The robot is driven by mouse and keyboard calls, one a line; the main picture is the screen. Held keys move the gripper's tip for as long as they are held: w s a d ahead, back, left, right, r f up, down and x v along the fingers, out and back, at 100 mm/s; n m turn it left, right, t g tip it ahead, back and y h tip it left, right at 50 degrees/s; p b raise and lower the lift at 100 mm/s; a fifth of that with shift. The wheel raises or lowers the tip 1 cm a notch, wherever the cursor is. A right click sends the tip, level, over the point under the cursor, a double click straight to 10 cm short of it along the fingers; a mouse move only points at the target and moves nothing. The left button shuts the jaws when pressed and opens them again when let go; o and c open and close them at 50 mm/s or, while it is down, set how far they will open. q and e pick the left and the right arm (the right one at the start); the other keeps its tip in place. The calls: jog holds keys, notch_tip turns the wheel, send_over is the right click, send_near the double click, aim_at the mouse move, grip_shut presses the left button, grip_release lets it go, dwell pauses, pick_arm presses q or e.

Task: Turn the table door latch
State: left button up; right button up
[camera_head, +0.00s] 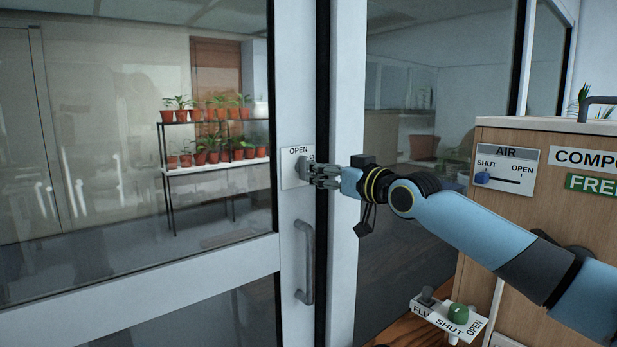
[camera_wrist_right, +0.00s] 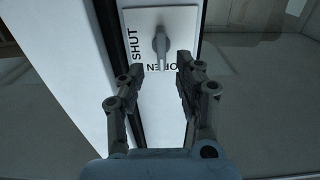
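The door latch (camera_head: 303,166) is a grey turn-lever on a white plate on the glass door's frame. The plate reads OPEN along its top edge in the head view. In the right wrist view the latch (camera_wrist_right: 161,42) shows whole, with SHUT and OPEN lettered on the plate; its lever points down the picture toward OPEN. My right gripper (camera_head: 322,176) is close in front of the plate. In the wrist view the right gripper (camera_wrist_right: 160,68) is open, its fingertips apart on either side of the lever's lower end. Contact cannot be told. My left gripper is not in view.
A grey door handle (camera_head: 305,262) is below the latch. A wooden cabinet with an AIR slider panel (camera_head: 506,168) stands at the right. Potted palms (camera_head: 212,148) stand on a rack behind the glass.

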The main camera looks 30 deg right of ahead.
aim_at(304, 168)
jog(key=w, duration=0.5)
jog(key=shift+w+a, duration=0.15)
jog(key=shift+a, duration=0.2)
grip_shut()
